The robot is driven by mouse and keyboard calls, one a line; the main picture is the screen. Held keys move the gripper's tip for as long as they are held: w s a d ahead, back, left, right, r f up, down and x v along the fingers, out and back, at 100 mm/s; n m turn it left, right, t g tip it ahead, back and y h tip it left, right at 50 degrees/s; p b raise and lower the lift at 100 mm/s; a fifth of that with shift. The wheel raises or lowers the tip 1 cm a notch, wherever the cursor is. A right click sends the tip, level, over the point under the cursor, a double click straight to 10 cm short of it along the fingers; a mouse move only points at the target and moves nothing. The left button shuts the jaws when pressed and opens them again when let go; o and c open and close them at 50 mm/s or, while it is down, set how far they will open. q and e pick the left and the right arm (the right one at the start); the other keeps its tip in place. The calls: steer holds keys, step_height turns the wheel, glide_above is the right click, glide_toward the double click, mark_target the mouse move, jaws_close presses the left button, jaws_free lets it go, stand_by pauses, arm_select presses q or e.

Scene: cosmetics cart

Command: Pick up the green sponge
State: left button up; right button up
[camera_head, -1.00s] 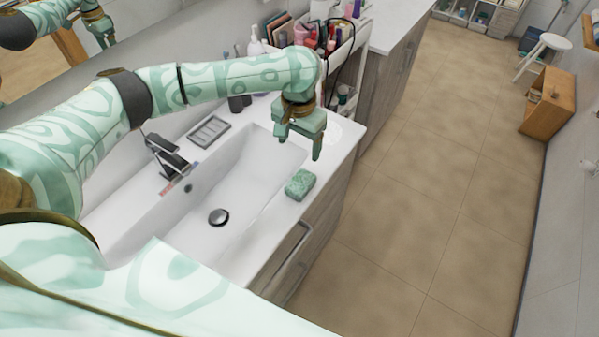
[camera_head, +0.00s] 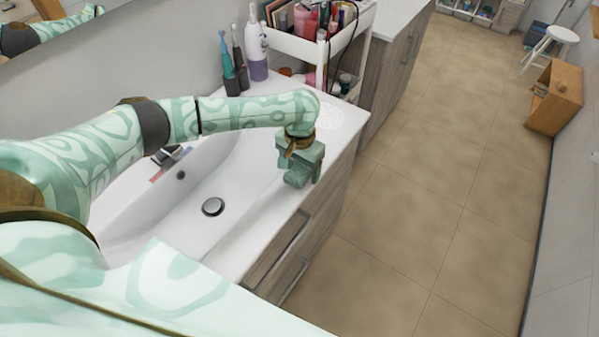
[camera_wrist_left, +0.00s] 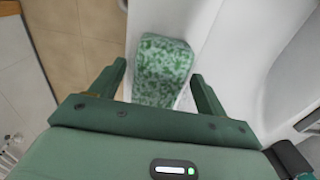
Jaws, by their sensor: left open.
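The green sponge (camera_wrist_left: 163,70) is a speckled block on the white counter beside the sink. In the left wrist view it lies between the two fingers of my left gripper (camera_wrist_left: 160,85), with a gap showing on the left side and little gap on the right. In the head view my left gripper (camera_head: 300,176) points down over the counter edge right of the basin, and the sponge (camera_head: 297,178) is mostly hidden by it. The left gripper is open. My right gripper is not in view.
The white sink basin (camera_head: 165,215) with its dark drain lies left of the gripper. Toothbrushes and a lilac bottle (camera_head: 257,50) stand behind. A white cart (camera_head: 330,45) of cosmetics is at the back. The floor to the right is open.

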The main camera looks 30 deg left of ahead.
mark_target(300, 166)
arm_select(q)
steer(key=shift+r, duration=0.1)
steer(key=shift+c, duration=0.5)
steer(key=c, duration=1)
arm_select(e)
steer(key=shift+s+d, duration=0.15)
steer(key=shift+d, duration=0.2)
arm_select(q)
steer(key=shift+r, duration=0.15)
steer(key=shift+c, duration=0.2)
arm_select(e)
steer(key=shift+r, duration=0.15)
arm_select(q)
steer(key=shift+r, duration=0.3)
step_height(300, 166, up, 2)
steer(key=shift+r+p, duration=0.2)
steer(key=shift+p, duration=0.6)
steer(key=s+d+r+p, duration=0.6)
steer(key=s+d+r, duration=0.3)
steer(key=d, duration=0.1)
steer(key=shift+s+d+r, duration=0.2)
steer(key=shift+s+r, duration=0.05)
steer(key=shift+r, duration=0.15)
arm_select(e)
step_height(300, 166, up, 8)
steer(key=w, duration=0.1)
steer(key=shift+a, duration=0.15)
